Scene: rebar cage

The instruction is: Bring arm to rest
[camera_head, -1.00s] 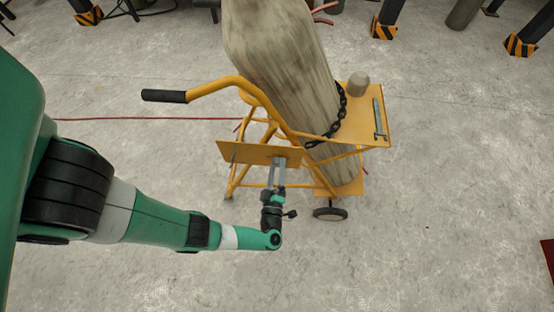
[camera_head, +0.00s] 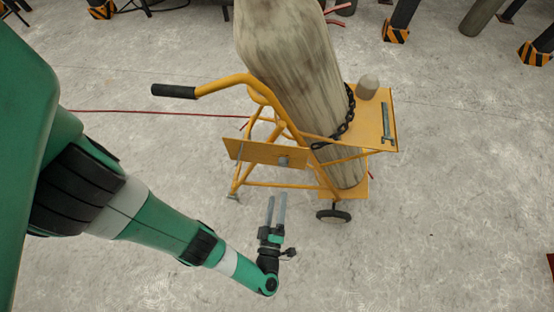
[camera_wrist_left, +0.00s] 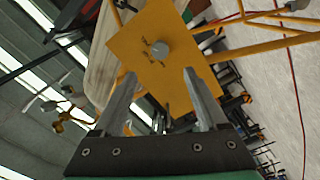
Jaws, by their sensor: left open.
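My left arm comes in from the left in the head view. My left gripper (camera_head: 277,209) is open and empty, its two grey fingers apart, above the floor in front of the yellow cart (camera_head: 285,185). It is clear of the cart's yellow plate (camera_head: 250,151), which has a small grey knob (camera_head: 284,161) on it. In the left wrist view the plate (camera_wrist_left: 135,55) and its round knob (camera_wrist_left: 160,49) lie ahead, beyond the open fingertips (camera_wrist_left: 163,75). My right gripper is in neither view.
A large worn cylinder (camera_head: 295,70) leans on the cart, held by a black chain (camera_head: 343,125). A wrench (camera_head: 387,120) lies on the cart's shelf. A red cable (camera_head: 160,112) runs along the floor. Striped posts (camera_head: 396,30) stand at the back. The near floor is clear.

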